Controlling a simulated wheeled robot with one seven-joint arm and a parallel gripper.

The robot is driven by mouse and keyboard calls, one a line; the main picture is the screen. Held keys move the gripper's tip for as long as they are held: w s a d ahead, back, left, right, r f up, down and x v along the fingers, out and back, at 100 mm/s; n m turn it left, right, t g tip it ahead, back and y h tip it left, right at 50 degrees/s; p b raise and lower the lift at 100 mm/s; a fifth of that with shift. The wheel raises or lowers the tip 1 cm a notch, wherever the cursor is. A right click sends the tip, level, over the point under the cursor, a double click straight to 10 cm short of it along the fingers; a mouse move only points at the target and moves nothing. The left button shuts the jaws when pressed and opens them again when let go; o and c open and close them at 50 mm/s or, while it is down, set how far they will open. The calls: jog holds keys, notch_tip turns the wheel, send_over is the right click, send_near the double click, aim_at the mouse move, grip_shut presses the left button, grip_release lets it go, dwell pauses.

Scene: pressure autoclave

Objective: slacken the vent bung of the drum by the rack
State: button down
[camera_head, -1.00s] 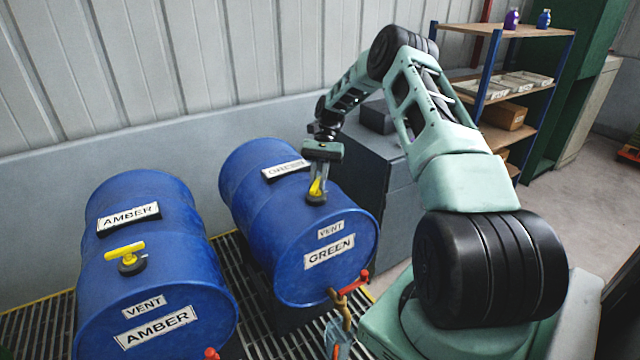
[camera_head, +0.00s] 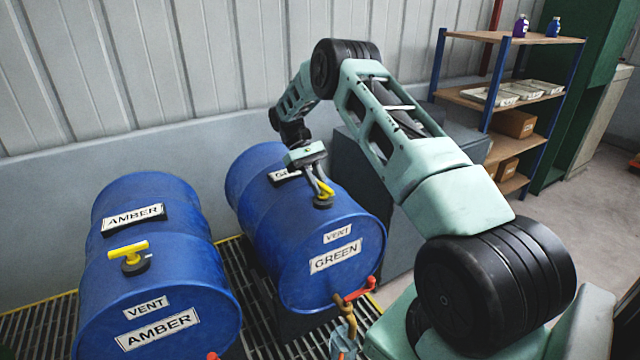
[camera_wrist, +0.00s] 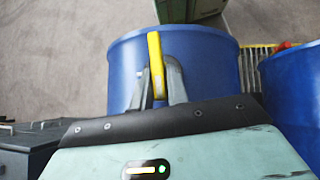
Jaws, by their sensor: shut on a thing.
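The blue drum (camera_head: 272,235) labelled GREEN lies on its side nearest the rack. Its vent bung (camera_head: 323,201) sits on top near the front end, with a yellow T-handle (camera_head: 327,188). My gripper (camera_head: 322,186) is above the bung, tilted, and shut on the yellow handle. In the wrist view the handle (camera_wrist: 156,62) stands between the two fingers, seen nearly edge-on, over the blue drum (camera_wrist: 205,62). The lower part of the bung is hidden in the wrist view.
A second blue drum (camera_head: 160,240), labelled AMBER, lies at left with its own yellow bung handle (camera_head: 128,250). A red-handled tap (camera_head: 357,290) juts from the GREEN drum's front. A dark grey cabinet (camera_head: 355,165) stands close behind it. The shelf rack (camera_head: 510,95) is at back right.

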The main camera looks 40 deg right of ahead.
jog(key=n+h, duration=0.2)
jog(key=n, duration=0.1)
jog(key=a+n+h, duration=0.1)
jog(key=n+h, duration=0.1)
jog(key=shift+r+n+t+h, duration=0.1)
jog(key=shift+n+t+h, duration=0.2)
jog(key=shift+n+t, duration=0.1)
jog(key=shift+s+a+n+t+h+p, duration=0.2)
jog(key=shift+n+t+h, duration=0.35)
jog(key=shift+n, duration=0.5)
jog(key=shift+s+a+n+t+h+p, duration=0.15)
jog(key=shift+n+t+h, duration=0.2)
jog(key=shift+n+h, duration=0.55)
jog(key=shift+n, duration=0.25)
jog(key=c, duration=1.4)
grip_release()
jog(key=b+v, duration=0.4)
jog(key=v, duration=1.3)
jog(key=shift+w+r, duration=0.1)
jog(key=shift+w, duration=0.05)
